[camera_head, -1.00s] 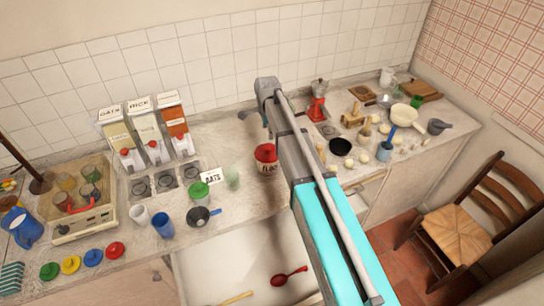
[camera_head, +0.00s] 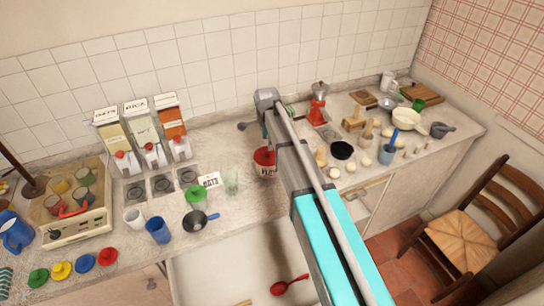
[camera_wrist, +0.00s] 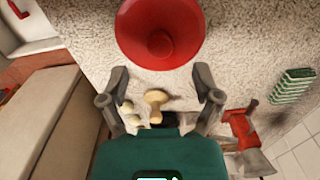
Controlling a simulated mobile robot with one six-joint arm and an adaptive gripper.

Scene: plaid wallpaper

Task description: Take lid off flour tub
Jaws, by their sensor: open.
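The flour tub (camera_head: 266,171) stands on the counter in the head view, white with a partly covered label and a red lid (camera_head: 263,156) on top. My arm covers its right side. In the wrist view the red lid (camera_wrist: 160,28) with its round central knob fills the top middle, and the tub body is hidden beneath it. My gripper (camera_wrist: 160,80) is open, its two fingers spread and pointing towards the lid. Nothing is between the fingertips, and they appear short of the lid's near rim.
Labelled dispensers (camera_head: 143,128) line the wall.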

